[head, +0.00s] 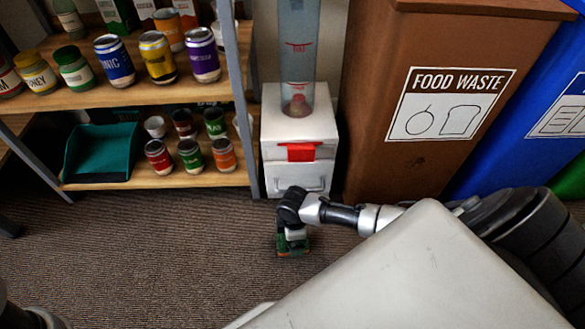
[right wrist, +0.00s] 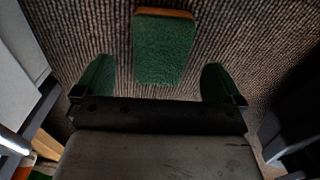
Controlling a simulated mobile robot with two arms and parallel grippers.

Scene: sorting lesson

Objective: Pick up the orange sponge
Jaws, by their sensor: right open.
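The sponge (right wrist: 164,48) lies on the brown carpet in the right wrist view. Its broad upper face is green, and an orange strip shows along its far edge. My right gripper (right wrist: 158,82) is open, with one green-padded finger on each side of the sponge's near end and a gap to both. The sponge is not held. In the head view my right gripper (head: 292,240) points down at the carpet in front of the white cabinet and mostly hides the sponge. My left gripper is not in view.
The white cabinet (head: 299,135) with a clear tube stands just behind my right gripper. A brown food waste bin (head: 385,165) and a blue bin (head: 515,150) stand to the right. Shelves with cans and a teal tray (head: 100,152) are at left. The carpet (head: 150,255) at left is clear.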

